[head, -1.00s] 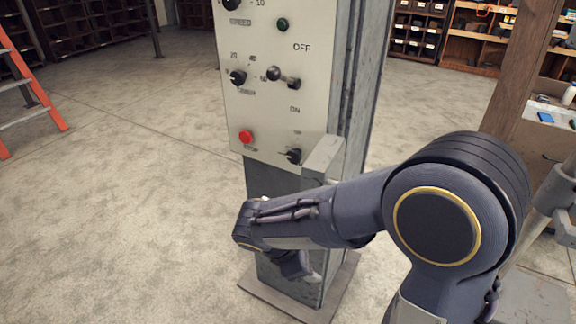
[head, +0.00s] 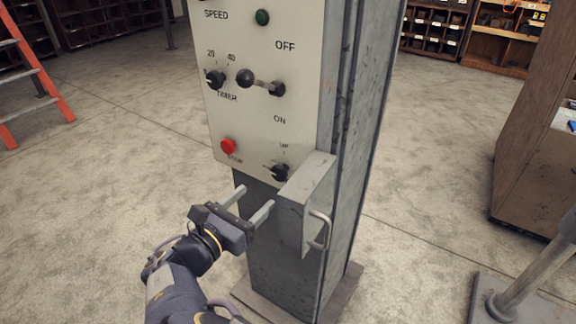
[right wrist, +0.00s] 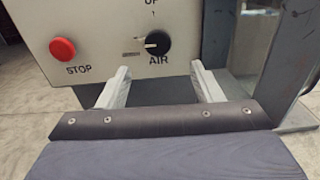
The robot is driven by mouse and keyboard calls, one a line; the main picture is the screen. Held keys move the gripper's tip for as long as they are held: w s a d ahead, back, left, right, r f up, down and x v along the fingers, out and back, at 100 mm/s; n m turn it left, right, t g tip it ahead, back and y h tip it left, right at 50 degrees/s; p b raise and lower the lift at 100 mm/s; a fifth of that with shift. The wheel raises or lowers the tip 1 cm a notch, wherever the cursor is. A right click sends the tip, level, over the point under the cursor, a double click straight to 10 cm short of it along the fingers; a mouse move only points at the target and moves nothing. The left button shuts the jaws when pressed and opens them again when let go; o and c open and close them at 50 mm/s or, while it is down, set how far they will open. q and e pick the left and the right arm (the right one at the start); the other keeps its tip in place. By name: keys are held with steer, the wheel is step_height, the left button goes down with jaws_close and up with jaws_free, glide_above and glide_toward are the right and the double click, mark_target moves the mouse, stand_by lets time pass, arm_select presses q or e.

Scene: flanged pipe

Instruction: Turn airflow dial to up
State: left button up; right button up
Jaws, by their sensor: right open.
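The airflow dial (head: 281,172) is a black knob low on the right of the pale control panel, beneath a small "UP" label. In the right wrist view the dial (right wrist: 157,43) sits above the "AIR" label, with its pale pointer toward the left. My right gripper (head: 253,203) is open and empty, just below and left of the dial, apart from it. In the right wrist view its two fingers (right wrist: 161,80) point at the panel below the dial, on either side of it. My left gripper does not show.
A red stop button (head: 228,146) is left of the dial. A lever (head: 261,83) and a timer knob (head: 215,79) are higher on the panel. A grey box with a handle (head: 307,204) juts out right of the dial. Open floor lies left.

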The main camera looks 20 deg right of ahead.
mark_target(277, 175)
steer(key=x, duration=0.8)
steer(key=shift+w+d+r, duration=0.1)
steer(key=shift+w+r, duration=0.05)
steer(key=shift+w, duration=0.05)
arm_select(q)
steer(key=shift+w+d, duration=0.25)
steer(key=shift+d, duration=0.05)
arm_select(e)
steer(key=shift+c, duration=0.2)
steer(key=c, duration=0.9)
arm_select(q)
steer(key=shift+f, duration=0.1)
arm_select(e)
steer(key=shift+c, duration=0.2)
